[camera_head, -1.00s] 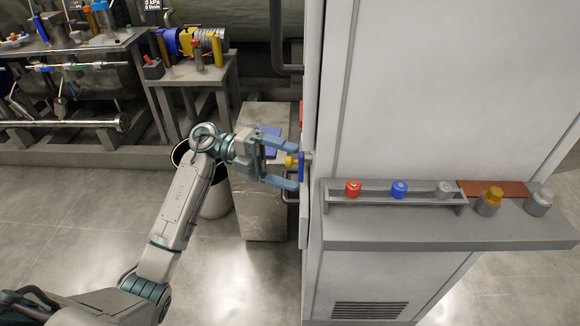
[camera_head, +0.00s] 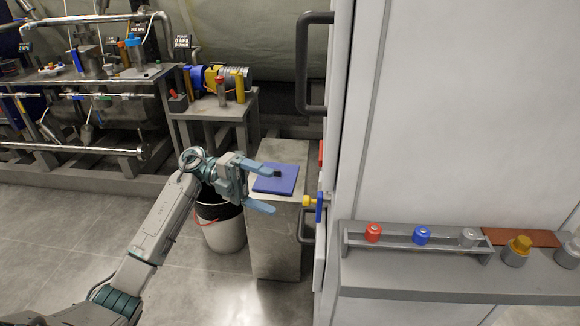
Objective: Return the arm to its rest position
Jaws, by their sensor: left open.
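My left gripper (camera_head: 268,190) is open and empty, with its two light-blue fingers spread and pointing right. My left arm (camera_head: 158,222) comes in from the lower left, bent at the wrist. The gripper is in front of a grey pedestal with a blue pad (camera_head: 284,180) on top; one finger overlaps the pad in the picture. A yellow and blue fitting (camera_head: 319,206) on the edge of the white cabinet is to the right of the fingertips, apart from them. My right gripper is not in view.
The white cabinet (camera_head: 460,110) fills the right side, with a shelf (camera_head: 440,282) holding red, blue and grey knobs. A grey pedestal (camera_head: 275,245) and a white bucket (camera_head: 224,232) stand beside the arm. A pipe bench (camera_head: 90,78) is at the back left. Floor at left is clear.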

